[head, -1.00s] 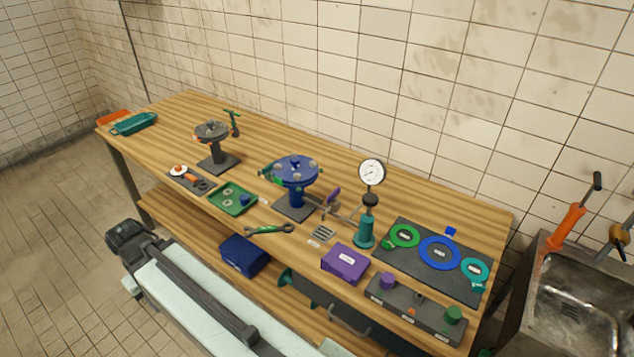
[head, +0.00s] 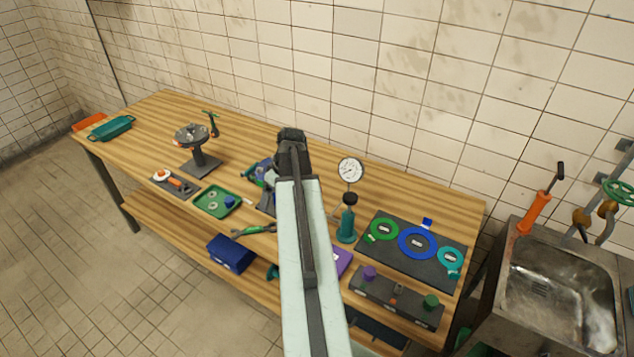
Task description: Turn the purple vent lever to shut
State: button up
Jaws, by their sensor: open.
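The purple vent lever does not show now; my arm stands in front of its place, between the blue flanged stand and the gauge stand. Only the left part of the blue flanged stand (head: 261,166) shows beside my arm. The teal gauge stand (head: 346,222) with its round white dial (head: 351,171) stands upright just right of my arm. My forearm reaches up over the bench, with its dark end joint in front of the blue stand. My gripper cannot be made out; it is hidden behind the arm or out of sight.
The wooden bench (head: 400,190) runs along the tiled wall. A grey flanged stand (head: 199,160) and green tray (head: 214,204) are left. A dark mat (head: 400,257) with coloured rings and a knob panel (head: 386,300) are right. A metal sink (head: 560,270) stands beyond the bench's right end.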

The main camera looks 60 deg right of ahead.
jog(key=s+d+r+t+h+p, duration=0.1)
jog(key=s+d+r, duration=0.2)
jog(key=s+d, duration=0.9)
jog(key=b+x, duration=0.4)
jog(key=x, duration=0.1)
jog(key=b+x, duration=0.3)
jog(key=shift+w+d, duration=0.35)
jog(key=shift+w, duration=0.05)
jog(key=shift+r, duration=0.15)
